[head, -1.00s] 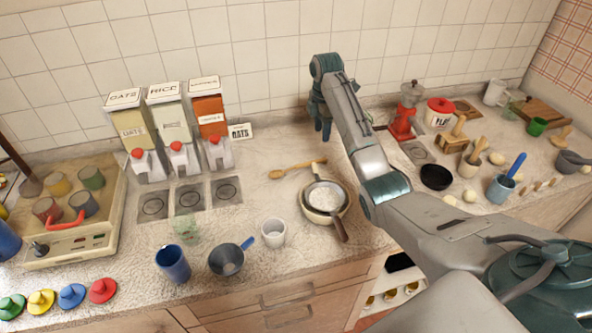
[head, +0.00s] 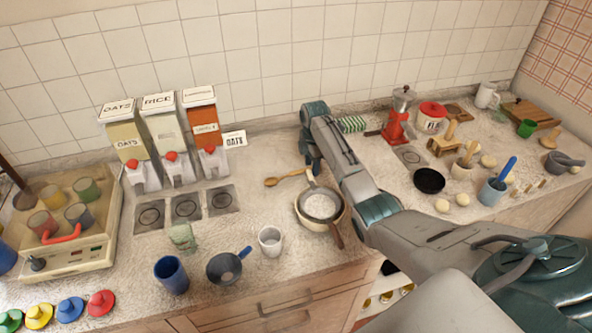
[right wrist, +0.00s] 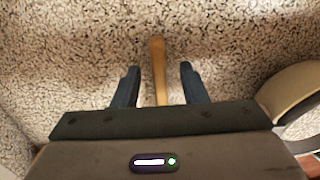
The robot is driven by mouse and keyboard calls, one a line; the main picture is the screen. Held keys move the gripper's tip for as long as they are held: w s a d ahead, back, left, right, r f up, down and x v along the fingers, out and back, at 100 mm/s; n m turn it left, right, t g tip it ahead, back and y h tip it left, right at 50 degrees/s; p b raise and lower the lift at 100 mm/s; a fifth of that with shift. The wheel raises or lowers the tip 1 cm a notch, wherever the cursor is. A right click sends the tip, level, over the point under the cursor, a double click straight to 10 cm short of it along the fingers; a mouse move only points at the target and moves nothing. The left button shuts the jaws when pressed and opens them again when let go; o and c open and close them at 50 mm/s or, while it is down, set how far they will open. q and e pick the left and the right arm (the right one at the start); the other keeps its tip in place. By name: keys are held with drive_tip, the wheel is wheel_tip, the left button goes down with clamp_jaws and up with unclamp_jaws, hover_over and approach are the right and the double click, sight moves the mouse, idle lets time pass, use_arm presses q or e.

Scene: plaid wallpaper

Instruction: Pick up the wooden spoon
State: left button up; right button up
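My right gripper (right wrist: 159,69) is open, with a finger on each side of the handle and visible gaps. In the head view, the right gripper (head: 312,174) points down at the handle end and partly hides it. I cannot tell the exact height of the fingertips above the counter. My left gripper is not in view.
A white cup (head: 270,241) and a dark saucepan (head: 224,268) are nearer the front edge. Dispensers (head: 165,140) stand to the left.

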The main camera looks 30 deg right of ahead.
drive_tip(key=shift+f, duration=0.25)
clamp_jaws()
drive_tip(key=shift+r, duration=0.1)
